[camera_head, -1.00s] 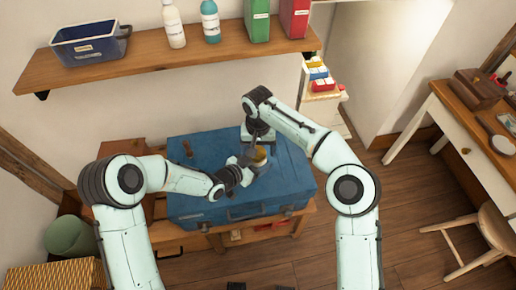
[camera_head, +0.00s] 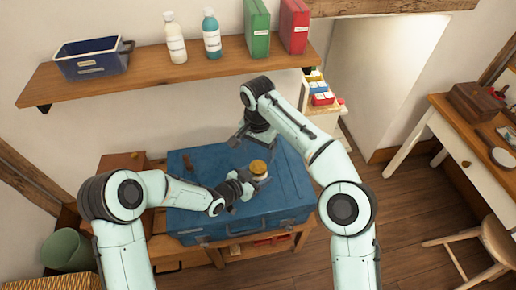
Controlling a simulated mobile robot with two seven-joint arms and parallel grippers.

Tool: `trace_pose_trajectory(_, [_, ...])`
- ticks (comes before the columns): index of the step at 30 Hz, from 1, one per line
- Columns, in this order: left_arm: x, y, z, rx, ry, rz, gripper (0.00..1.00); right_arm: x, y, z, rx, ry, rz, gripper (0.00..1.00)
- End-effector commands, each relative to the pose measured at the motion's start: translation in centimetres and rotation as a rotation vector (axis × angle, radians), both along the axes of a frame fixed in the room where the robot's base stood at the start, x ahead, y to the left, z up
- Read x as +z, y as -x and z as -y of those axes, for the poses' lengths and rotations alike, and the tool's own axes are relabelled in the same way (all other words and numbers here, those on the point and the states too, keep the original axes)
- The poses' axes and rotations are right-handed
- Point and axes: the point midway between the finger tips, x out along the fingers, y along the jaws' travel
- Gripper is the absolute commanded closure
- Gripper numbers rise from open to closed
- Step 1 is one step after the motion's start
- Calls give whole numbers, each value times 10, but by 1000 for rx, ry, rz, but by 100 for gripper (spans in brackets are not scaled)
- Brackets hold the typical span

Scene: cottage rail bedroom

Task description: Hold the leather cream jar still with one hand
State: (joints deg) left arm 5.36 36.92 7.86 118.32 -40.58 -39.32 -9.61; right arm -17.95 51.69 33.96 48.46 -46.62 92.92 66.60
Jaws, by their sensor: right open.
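The leather cream jar (camera_head: 258,168), small with an amber-brown lid, stands upright on the blue trunk (camera_head: 290,190). My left gripper (camera_head: 252,180) comes in from the left and is closed around the jar's lower side. The fingers partly hide the jar's body. My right gripper (camera_head: 252,142) is open and empty behind the jar, clear of its lid.
A wall shelf (camera_head: 150,80) above holds a blue bin (camera_head: 92,58), two bottles and green and red binders. A wooden desk (camera_head: 455,125) and stool (camera_head: 497,240) stand at right. A wooden handle-like item lies on the trunk's left.

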Motion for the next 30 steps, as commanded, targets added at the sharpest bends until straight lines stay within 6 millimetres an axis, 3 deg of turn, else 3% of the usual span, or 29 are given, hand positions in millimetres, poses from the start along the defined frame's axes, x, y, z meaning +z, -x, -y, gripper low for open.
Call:
trace_pose_trajectory(5, [1, -1, 0, 0, 1, 3, 100, -5, 0, 1, -71, 2, -3, 22])
trace_pose_trajectory(18, [1, 0, 0, 0, 1, 3, 100, -67, 1, 0, -68, 2, -3, 22])
trace_pose_trajectory(30, [1, -1, 0, 0, 1, 3, 100, -77, 0, 0, -68, 0, 0, 22])
